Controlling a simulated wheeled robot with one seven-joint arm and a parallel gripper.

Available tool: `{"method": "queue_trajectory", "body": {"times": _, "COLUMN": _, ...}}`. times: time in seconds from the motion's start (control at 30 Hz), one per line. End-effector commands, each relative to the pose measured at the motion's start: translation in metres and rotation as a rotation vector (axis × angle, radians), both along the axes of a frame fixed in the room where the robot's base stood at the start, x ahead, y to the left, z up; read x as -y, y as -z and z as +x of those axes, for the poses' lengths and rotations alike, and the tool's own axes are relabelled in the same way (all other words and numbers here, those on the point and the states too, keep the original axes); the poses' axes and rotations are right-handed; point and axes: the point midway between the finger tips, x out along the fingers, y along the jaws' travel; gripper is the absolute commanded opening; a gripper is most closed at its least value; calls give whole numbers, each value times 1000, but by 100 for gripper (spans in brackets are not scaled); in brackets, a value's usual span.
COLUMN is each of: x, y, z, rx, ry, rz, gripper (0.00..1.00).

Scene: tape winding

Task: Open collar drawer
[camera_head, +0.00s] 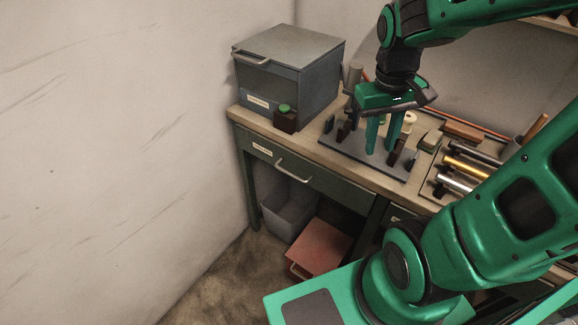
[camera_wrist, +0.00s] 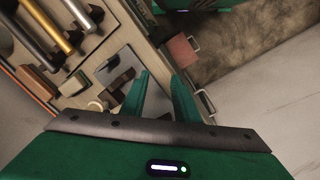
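A wide dark green drawer (camera_head: 328,184) sits under the bench top, with a pale label and a metal handle (camera_head: 293,171). It looks closed. A second drawer front (camera_head: 398,213) shows partly to its right, mostly behind my arm. The labels are too small to read, so I cannot tell which is the collar drawer. My gripper (camera_head: 380,148) points down over the dark fixture plate on the bench, behind and right of the handle. Its fingers are apart with nothing seen between them; they also show apart in the wrist view (camera_wrist: 160,84).
A grey cabinet (camera_head: 312,88) with a handle stands at the bench's left end, a green-topped dark block (camera_head: 285,118) before it. The fixture plate (camera_head: 345,147) carries upright posts. Metal rollers (camera_head: 466,167) lie right. A grey bin (camera_head: 287,215) and red box (camera_head: 322,245) are below.

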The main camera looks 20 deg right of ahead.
Motion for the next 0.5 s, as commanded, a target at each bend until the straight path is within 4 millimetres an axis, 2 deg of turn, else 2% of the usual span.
{"method": "queue_trajectory", "body": {"times": 0.1, "x": -24, "y": 14, "z": 41, "rx": -10, "ry": -162, "rz": -32, "gripper": 28}}
{"method": "queue_trajectory", "body": {"times": 0.17, "x": -37, "y": 22, "z": 61, "rx": -12, "ry": -241, "rz": -46, "gripper": 28}}
{"method": "queue_trajectory", "body": {"times": 0.3, "x": -77, "y": 43, "z": 102, "rx": -13, "ry": -429, "rz": -72, "gripper": 28}}
{"method": "queue_trajectory", "body": {"times": 0.5, "x": -136, "y": 75, "z": 142, "rx": -9, "ry": -653, "rz": -86, "gripper": 28}}
